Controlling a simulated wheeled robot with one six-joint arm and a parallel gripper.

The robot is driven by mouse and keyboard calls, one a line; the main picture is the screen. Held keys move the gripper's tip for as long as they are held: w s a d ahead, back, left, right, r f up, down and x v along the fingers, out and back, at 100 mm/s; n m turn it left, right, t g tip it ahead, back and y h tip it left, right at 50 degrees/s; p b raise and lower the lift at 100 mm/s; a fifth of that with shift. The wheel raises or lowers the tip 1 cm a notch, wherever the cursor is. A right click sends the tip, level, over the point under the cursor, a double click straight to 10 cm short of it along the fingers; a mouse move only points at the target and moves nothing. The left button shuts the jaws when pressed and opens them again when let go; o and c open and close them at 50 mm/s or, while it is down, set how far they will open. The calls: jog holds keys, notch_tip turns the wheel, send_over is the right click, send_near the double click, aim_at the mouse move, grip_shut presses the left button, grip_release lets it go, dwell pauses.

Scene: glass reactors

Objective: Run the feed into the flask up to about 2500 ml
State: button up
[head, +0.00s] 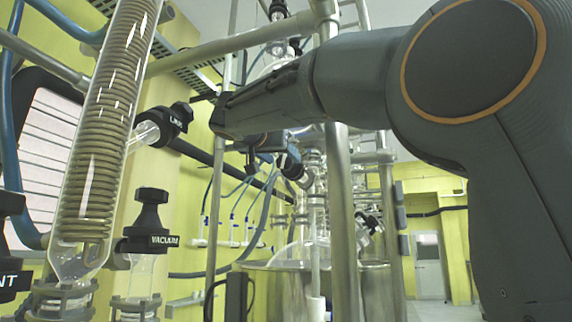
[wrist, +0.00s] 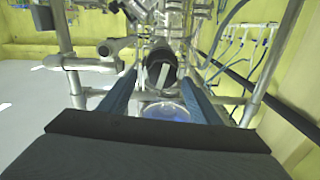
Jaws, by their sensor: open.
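In the wrist view my gripper (wrist: 160,80) is open, its two blue-grey fingers on either side of a round black valve knob (wrist: 161,70) with a pale bar across its face. The knob appears between or just beyond the fingertips; I cannot tell whether they touch it. Below it shows a round glass vessel (wrist: 168,112) with bluish contents, probably the flask; its level marks are too small to read. In the head view my gripper (head: 268,150) is partly hidden by my arm, near a dark valve fitting (head: 293,166).
A coiled glass condenser (head: 105,130) stands at left, near a black knob that seems to read LINK (head: 168,122) and a VACUUM knob (head: 150,222). Metal posts (head: 340,200) and a large metal pot (head: 375,285) stand close by. Wall taps (wrist: 235,50) line the yellow wall.

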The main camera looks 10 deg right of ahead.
aim_at(283, 161)
jog(key=p+x, duration=0.1)
jog(key=x, duration=0.4)
jog(key=shift+a, duration=0.25)
jog(key=shift+f, duration=0.1)
jog(key=c, duration=1.1)
jog(key=shift+o, duration=0.2)
jog(key=shift+n, duration=0.5)
